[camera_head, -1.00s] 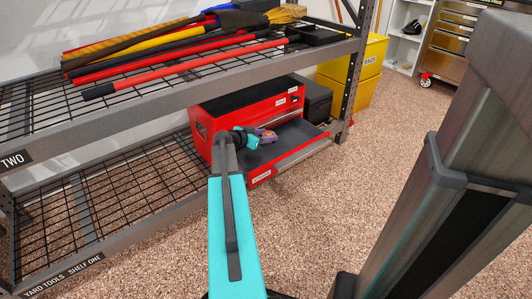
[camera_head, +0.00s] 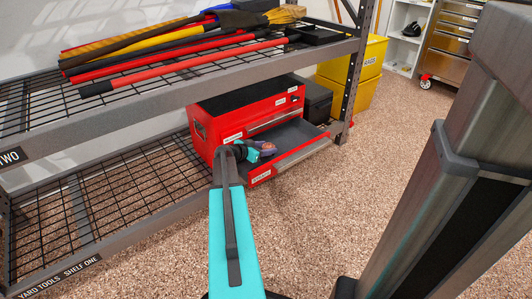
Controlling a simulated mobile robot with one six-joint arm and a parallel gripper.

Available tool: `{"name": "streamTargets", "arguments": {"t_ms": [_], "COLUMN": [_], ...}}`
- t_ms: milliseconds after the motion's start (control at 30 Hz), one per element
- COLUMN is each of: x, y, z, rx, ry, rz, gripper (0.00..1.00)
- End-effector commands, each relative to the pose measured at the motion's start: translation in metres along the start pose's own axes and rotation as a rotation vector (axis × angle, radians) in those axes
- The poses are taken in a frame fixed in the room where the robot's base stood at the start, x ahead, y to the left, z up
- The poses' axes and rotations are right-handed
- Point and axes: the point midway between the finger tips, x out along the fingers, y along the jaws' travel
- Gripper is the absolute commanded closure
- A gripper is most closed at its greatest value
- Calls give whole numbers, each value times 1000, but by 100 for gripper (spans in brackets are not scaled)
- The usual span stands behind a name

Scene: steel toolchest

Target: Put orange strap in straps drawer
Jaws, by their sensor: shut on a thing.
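A red steel toolchest (camera_head: 203,109) stands on the lower shelf, with its lower drawer (camera_head: 303,154) pulled out. The drawer has a dark floor and a small white label on its front, too small to read. My gripper (camera_head: 267,148) is over the left part of the open drawer, shut on a small orange strap (camera_head: 266,150). Only a little of the strap shows between the fingers. I cannot tell whether it touches the drawer floor.
The upper rack shelf (camera_head: 190,94) with long-handled tools lies above and left of the chest. A black box (camera_head: 318,101) and yellow bins (camera_head: 362,70) stand at its right. A rack post (camera_head: 358,77) is right of the drawer. The speckled floor in front is clear.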

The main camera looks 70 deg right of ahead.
Motion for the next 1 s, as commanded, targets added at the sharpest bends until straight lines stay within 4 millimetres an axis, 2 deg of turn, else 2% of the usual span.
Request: {"name": "streamTargets", "arguments": {"t_ms": [33,100,767,800,867,1000], "x": [5,8,10,9,9,9], "y": [-1,-1,-5,-5,-5,-5], "z": [11,19,24,23,23,23], "rx": [-2,-1,0,0,0,-1], "ry": [0,0,1,0,0,0], "rz": [0,0,-2,-2,-2,-2], "gripper": [80,80,80,46,35,34]}}
